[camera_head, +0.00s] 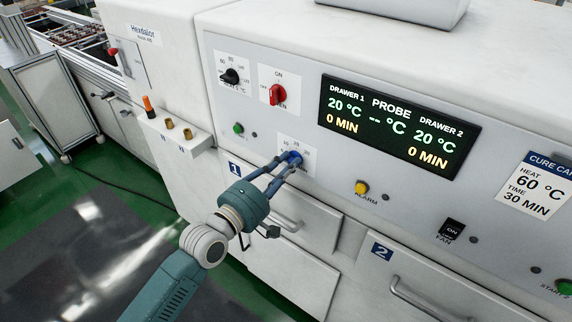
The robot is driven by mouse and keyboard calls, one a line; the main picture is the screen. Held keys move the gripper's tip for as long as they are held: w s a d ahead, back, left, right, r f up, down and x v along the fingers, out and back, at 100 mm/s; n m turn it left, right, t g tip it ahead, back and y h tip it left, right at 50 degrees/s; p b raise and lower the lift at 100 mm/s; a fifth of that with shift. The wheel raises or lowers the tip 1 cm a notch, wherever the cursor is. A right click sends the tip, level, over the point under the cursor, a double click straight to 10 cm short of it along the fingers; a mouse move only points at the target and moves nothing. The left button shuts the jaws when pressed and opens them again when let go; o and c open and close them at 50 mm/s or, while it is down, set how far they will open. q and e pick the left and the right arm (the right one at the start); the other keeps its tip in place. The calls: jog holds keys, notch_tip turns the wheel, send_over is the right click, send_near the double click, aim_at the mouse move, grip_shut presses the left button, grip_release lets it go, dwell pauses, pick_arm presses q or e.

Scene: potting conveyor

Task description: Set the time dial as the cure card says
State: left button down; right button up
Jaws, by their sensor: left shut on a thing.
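The time dial (293,158) is a blue knob on a small white scale plate on the machine's front panel. My left gripper (288,161) is shut on it, and its fingers hide part of the knob and scale, so I cannot read the setting. The cure card (537,187) at the right edge reads HEAT 60 °C and TIME 30 MIN. The display (397,127) shows 20 °C and 0 MIN for both Drawer 1 and Drawer 2. My right gripper is not in view.
A black dial (231,76) and a red switch (277,95) sit above the time dial. A yellow alarm button (362,188) and a black fan switch (452,231) are to the right. Drawer 1's handle (285,222) lies just below my gripper.

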pick_arm(q)
jog(key=shift+s+d+f+m+p, duration=0.15)
jog(key=shift+m+p, duration=0.1)
jog(key=shift+m, duration=4.1)
jog(key=shift+w+a+f+m+p, duration=0.1)
jog(key=shift+f+m+p, duration=0.1)
jog(key=shift+m, duration=4.1)
jog(key=shift+s+d+f+m+p, duration=0.15)
jog(key=shift+m+p, duration=0.1)
jog(key=shift+m, duration=4.1)
jog(key=shift+w+a, duration=0.1)
jog(key=c, duration=1.6)
grip_release()
jog(key=v, duration=1.2)
